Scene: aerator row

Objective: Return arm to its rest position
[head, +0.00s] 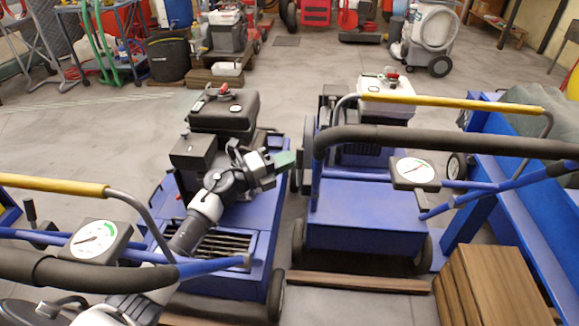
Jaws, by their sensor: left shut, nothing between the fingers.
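My left arm comes in from the lower left and reaches over the left blue aerator (232,228), in front of its dark engine. My left gripper (281,161) is at the arm's end, pointing right, near the gap between the two machines. It is shut and empty, with a green part at its tip. I cannot tell whether it touches the machine. My right gripper is out of view.
A second blue aerator (362,215) with a white-topped engine stands to the right. Handlebars with yellow bars (450,102) and dial gauges (415,171) cross the foreground. Wooden blocks (490,285) lie lower right. Open grey floor (80,140) lies behind.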

